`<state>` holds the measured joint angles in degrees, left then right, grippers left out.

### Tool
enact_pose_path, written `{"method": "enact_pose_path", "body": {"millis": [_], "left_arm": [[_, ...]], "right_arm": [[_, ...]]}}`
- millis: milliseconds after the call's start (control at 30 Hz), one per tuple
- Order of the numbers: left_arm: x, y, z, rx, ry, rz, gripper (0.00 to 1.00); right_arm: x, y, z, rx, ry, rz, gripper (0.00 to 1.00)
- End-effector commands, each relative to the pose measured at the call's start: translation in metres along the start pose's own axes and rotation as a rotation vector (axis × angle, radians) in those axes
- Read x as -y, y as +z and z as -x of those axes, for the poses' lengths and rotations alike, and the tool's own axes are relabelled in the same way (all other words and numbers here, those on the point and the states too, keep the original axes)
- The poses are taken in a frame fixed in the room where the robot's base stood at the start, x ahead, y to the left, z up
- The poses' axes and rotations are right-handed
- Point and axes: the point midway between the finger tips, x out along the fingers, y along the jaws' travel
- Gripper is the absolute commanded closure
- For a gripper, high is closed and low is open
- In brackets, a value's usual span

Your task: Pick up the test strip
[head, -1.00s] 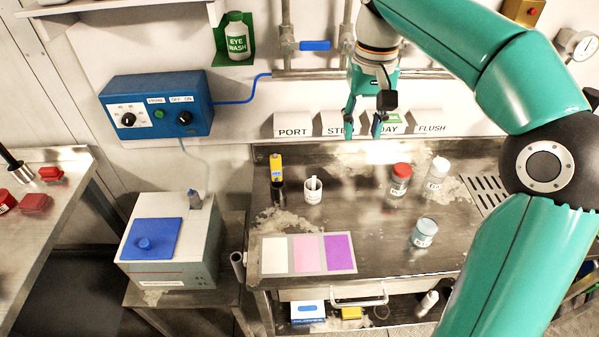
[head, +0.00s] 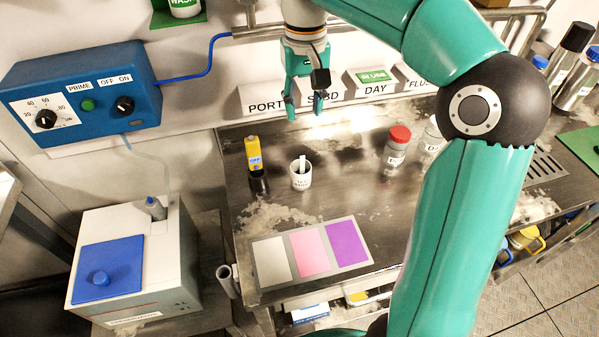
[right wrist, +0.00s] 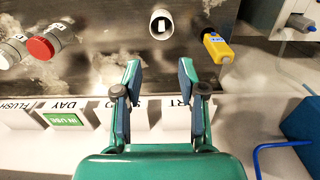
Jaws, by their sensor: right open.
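A white cup (head: 300,178) stands upright on the metal bench, with a pale strip (head: 302,161) sticking up out of it. In the right wrist view the cup (right wrist: 161,15) is at the top middle, with the strip (right wrist: 161,27) inside its mouth. My right gripper (head: 304,110) is open and empty, in the air near the row of label blocks at the back wall. In the right wrist view its two fingers (right wrist: 159,70) are spread apart, with the cup beyond and between them. My left gripper is not in view.
A yellow-topped device (head: 253,150) stands left of the cup. A red-capped jar (head: 397,148) and a white-capped bottle (head: 433,130) stand to its right. A card with white, pink and purple fields (head: 263,283) lies at the front edge. Label blocks (head: 262,100) line the wall.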

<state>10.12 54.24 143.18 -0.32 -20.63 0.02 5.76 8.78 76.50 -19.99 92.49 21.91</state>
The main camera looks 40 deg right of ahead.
Motion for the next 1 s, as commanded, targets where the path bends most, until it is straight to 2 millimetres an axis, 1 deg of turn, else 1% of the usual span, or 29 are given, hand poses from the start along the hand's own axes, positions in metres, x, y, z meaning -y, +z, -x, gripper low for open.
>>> {"method": "enact_pose_path", "body": {"millis": [33, 100, 300, 433, 667, 900, 1000], "left_arm": [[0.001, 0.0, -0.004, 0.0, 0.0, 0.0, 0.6], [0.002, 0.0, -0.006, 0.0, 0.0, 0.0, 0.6], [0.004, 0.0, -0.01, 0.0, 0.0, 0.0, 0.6], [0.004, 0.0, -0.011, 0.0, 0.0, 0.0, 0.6], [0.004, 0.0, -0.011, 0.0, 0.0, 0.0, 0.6], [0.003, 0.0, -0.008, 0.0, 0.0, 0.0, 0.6], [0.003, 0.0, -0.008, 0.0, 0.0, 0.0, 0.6]], "right_arm": [[-0.001, 0.001, -0.012, 0.003, 0.001, -0.001, 0.59], [-0.001, 0.001, -0.028, 0.005, 0.002, 0.0, 0.59], [0.0, 0.001, -0.068, 0.004, 0.001, 0.001, 0.59], [0.0, 0.0, -0.085, 0.002, 0.0, 0.0, 0.59], [0.001, 0.0, -0.098, 0.002, 0.0, 0.001, 0.59], [0.004, 0.0, -0.13, 0.003, 0.0, 0.001, 0.59], [0.004, 0.0, -0.14, 0.002, 0.0, 0.002, 0.59]]}}
